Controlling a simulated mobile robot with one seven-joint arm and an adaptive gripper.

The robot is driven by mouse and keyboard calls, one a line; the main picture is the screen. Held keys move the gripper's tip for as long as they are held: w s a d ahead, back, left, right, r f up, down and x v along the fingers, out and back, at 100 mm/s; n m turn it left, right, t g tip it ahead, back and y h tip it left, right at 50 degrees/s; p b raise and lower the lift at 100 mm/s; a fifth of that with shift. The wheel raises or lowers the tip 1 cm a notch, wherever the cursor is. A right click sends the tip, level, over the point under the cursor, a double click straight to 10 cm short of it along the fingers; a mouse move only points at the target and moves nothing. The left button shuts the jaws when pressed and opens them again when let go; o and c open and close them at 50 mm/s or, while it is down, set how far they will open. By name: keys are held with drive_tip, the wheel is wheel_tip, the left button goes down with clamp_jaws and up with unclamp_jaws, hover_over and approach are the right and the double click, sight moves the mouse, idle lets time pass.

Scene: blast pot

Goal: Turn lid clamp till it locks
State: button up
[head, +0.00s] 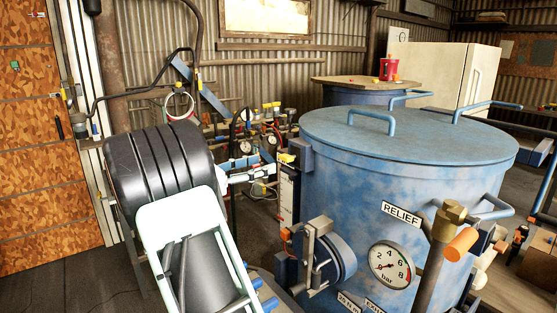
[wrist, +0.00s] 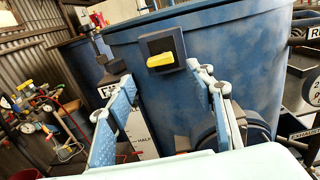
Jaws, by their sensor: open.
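The blue pot (head: 360,170) stands on the right under its round lid (head: 410,135). A yellow handle (wrist: 160,60) on a dark square block (wrist: 178,46) sits on the pot's side just below the rim, and looks like the lid clamp. The handle lies almost level in the wrist view. In the head view the yellow handle (head: 287,158) shows small at the pot's left edge. My gripper (wrist: 161,82) is open and empty, its fingers either side of and below the handle, apart from it. In the head view my gripper (head: 245,174) is left of the clamp.
A pressure gauge (head: 391,265), a RELIEF label (head: 401,214) and a valve with an orange end (head: 461,244) are on the pot's front. A round side hatch (head: 325,258) juts out low. Hoses and gauges (head: 262,140) stand behind my arm.

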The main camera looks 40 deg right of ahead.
sight(282, 159)
drive_tip(key=d, duration=0.5)
drive_tip(key=s+d+p, duration=0.1)
drive_tip(key=d, duration=0.2)
drive_tip(key=shift+d, duration=0.2)
drive_tip(key=c, duration=1.2)
drive_tip(key=shift+o, duration=0.2)
